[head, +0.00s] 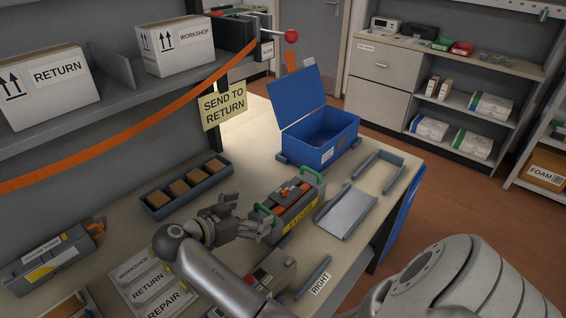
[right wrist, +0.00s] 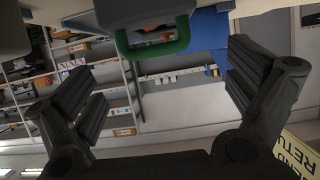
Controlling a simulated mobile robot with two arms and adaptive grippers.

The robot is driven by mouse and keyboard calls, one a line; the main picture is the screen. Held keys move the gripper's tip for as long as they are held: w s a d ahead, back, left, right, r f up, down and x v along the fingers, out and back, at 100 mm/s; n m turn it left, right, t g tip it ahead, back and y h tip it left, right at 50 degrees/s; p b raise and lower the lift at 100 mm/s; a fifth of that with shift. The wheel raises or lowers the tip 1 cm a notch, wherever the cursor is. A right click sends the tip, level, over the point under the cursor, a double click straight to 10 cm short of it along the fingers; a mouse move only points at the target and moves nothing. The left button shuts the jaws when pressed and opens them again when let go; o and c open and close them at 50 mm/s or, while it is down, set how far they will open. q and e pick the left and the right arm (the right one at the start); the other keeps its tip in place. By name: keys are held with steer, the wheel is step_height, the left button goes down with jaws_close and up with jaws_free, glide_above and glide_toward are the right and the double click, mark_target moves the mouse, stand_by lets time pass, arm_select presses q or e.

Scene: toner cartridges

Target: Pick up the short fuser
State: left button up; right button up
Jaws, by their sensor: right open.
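A dark grey unit with green end handles, orange parts and a yellow label (head: 297,212) lies on the bench; it looks like the short fuser, though its label is too small to read. My right gripper (head: 252,217) is open and empty just left of this unit, with its fingers pointing towards it. In the right wrist view, a green handle (right wrist: 155,48) hangs from a grey body at the top, between the two spread fingers (right wrist: 165,95) and apart from them. My left gripper is not in view.
A blue open-lidded box (head: 335,140) stands behind the unit. A compartment tray (head: 222,176) lies behind my gripper, and a metal tray (head: 345,212) lies right of the unit. Another yellow-labelled grey unit (head: 42,272) is at far left. A shelf (head: 110,100) overhangs the bench's back.

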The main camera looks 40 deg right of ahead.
mark_target(281, 203)
steer(key=shift+w+d+f, duration=0.15)
steer(key=shift+d+f, duration=0.1)
steer(key=shift+d, duration=0.05)
steer(key=p+x, duration=0.1)
steer(key=x, duration=0.3)
steer(key=shift+s+d, duration=0.25)
steer(key=shift+d, duration=0.1)
steer(key=shift+w+d+f+p, duration=0.1)
steer(key=shift+d+f+p, duration=0.15)
steer(key=shift+d+p, duration=0.3)
steer(key=p+x, duration=0.1)
steer(key=x, duration=0.2)
steer(key=shift+d+f, duration=0.15)
steer(key=shift+f, duration=0.15)
steer(key=shift+d+f+p, duration=0.3)
steer(key=shift+d, duration=0.1)
steer(key=shift+a, duration=0.1)
steer(key=shift+c, duration=1.3)
steer(key=c, duration=1.4)
steer(key=shift+r, duration=0.15)
steer(key=shift+c, duration=1.2)
